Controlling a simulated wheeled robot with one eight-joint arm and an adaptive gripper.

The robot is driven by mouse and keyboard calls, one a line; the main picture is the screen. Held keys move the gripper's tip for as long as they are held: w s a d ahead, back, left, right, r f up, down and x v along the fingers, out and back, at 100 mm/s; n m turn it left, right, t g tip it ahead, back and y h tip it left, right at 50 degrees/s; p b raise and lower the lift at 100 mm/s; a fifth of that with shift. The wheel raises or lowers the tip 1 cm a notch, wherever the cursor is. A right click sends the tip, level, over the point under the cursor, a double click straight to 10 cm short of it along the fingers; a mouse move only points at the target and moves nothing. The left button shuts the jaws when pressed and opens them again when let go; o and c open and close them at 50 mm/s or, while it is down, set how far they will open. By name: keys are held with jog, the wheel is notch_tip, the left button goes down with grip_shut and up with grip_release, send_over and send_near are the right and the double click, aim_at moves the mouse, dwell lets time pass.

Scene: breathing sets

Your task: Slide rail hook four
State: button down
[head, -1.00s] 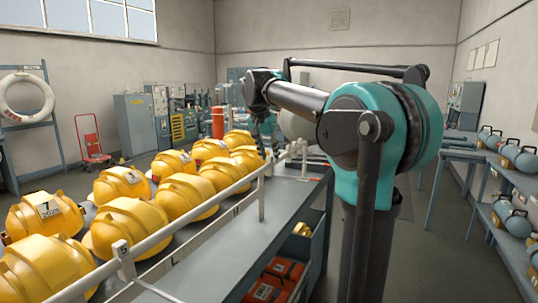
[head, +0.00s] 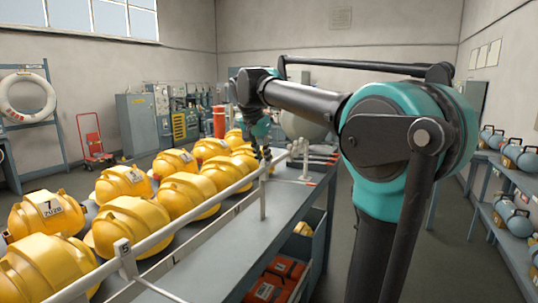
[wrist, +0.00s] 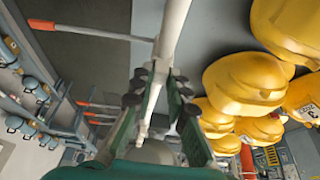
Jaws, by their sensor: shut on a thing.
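In the wrist view, the dark green fingers of my gripper (wrist: 155,98) stand on both sides of the white rail (wrist: 172,30) and are closed on a white part there. I cannot tell whether this is the rail or a hook; no number four is readable. A red-tipped white rod (wrist: 90,33) reaches sideways from the rail.
Several yellow helmets (head: 188,197) stand close along the left of the rail. The grey bench top (head: 225,255) is mostly bare on the right. Orange cases (head: 280,274) sit on the shelf below. A side rack (head: 505,190) holds blue cylinders across the aisle.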

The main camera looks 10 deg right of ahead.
aim_at(240, 181)
jog(key=s+a, duration=0.3)
jog(key=s, duration=0.1)
jog(key=s+a, duration=0.3)
jog(key=s, duration=0.1)
jog(key=s+a, duration=0.3)
jog(key=s, duration=0.1)
jog(key=shift+s+a, duration=0.1)
jog(key=shift+s, duration=0.2)
jog(key=c, duration=1.5)
grip_release()
jog(key=shift+r, duration=0.1)
jog(key=v, duration=1.1)
jog(key=shift+s+r, duration=0.1)
jog(key=shift+r, duration=0.3)
